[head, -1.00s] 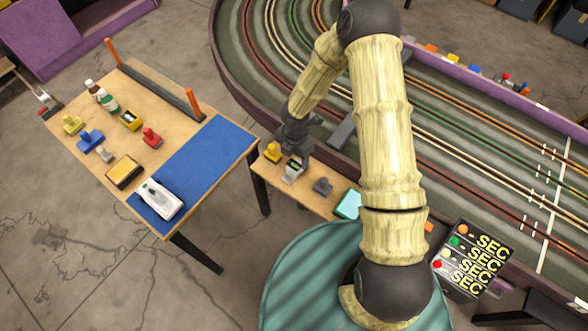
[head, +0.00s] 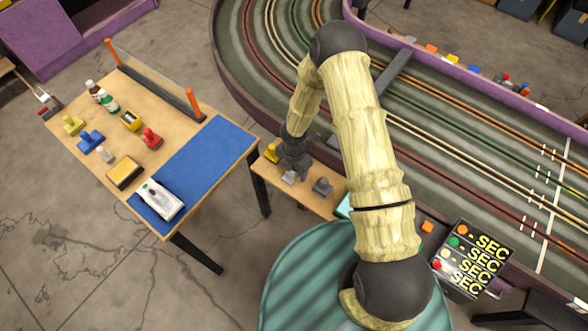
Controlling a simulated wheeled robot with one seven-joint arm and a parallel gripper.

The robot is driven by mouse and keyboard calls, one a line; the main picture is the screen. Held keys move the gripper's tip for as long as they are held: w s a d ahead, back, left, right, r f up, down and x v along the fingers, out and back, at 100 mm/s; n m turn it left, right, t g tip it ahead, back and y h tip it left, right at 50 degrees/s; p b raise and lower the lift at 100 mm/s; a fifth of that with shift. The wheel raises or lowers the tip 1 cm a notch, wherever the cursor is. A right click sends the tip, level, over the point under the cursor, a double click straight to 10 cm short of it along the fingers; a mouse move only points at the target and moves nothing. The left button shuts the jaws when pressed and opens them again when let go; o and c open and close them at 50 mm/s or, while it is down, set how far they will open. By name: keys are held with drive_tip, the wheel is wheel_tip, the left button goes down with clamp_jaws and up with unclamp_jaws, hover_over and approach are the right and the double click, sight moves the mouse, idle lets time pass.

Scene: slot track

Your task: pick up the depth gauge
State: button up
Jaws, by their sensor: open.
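A small light-grey device (head: 289,178), which looks like the depth gauge, sits on the narrow wooden shelf beside the track. Most of it is hidden under my gripper, and only its pale lower end shows. My gripper (head: 297,168) points down right over it with open jaws. The fingertips are small and dark here, so I cannot tell whether they touch the device or straddle it.
On the shelf (head: 310,200), a yellow piece (head: 271,153) stands close to the left and a dark grey piece (head: 322,187) close to the right. A teal box (head: 343,207) is partly behind my arm. The workbench (head: 172,222) is at left.

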drive_tip(key=shift+c, duration=0.4)
drive_tip(key=c, duration=1.1)
drive_tip(key=shift+r, duration=0.1)
wheel_tip(320, 180, up, 10)
drive_tip(key=shift+w+f, duration=0.1)
drive_tip(key=shift+f, duration=0.1)
drive_tip(key=shift+r, duration=0.15)
drive_tip(key=shift+a, duration=0.15)
drive_tip(key=shift+d, duration=0.2)
